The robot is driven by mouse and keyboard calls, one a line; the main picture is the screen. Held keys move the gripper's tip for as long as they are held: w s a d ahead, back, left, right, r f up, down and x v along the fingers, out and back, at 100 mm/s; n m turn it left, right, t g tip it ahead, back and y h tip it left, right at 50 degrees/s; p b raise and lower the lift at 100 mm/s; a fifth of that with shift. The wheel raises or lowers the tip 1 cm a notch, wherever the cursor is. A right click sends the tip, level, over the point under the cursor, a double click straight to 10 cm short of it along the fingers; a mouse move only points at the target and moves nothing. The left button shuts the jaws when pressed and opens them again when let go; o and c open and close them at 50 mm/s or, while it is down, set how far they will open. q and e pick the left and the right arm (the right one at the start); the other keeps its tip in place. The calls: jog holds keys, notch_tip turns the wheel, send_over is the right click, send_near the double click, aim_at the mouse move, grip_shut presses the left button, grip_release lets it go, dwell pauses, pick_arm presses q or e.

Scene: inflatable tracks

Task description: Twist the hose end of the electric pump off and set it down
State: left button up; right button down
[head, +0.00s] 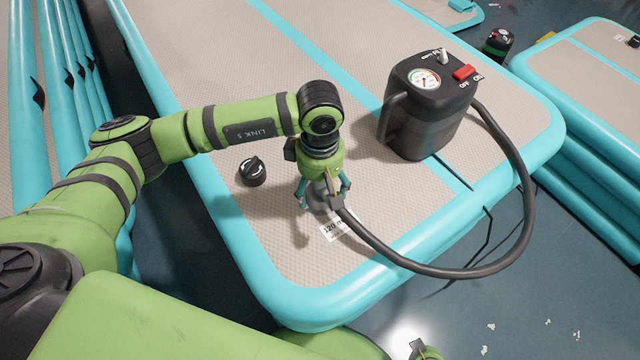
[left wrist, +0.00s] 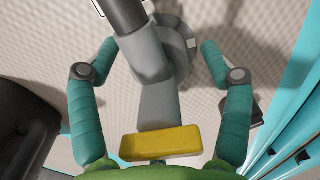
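The electric pump (head: 425,110), black with a gauge and a red switch, stands on the grey and turquoise inflatable track (head: 290,270). Its black hose (head: 440,268) loops right and forward to the grey hose end (head: 335,203), which is down at the track's surface; its seat is mostly hidden. In the left wrist view the hose end (left wrist: 160,98) lies between the two teal fingers. My left gripper (head: 324,187) is open around it, with gaps showing on both sides (left wrist: 160,48). A small part, probably of my right gripper (head: 424,352), shows at the bottom edge; its fingers cannot be made out.
A black valve cap (head: 252,171) lies on the track left of my gripper. A white label (head: 338,229) is just in front of the hose end. Bare track lies to the front left.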

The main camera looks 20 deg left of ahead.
pick_arm(q)
notch_tip(320, 180, up, 12)
jog(key=shift+r, duration=0.1)
dwell(0.6)
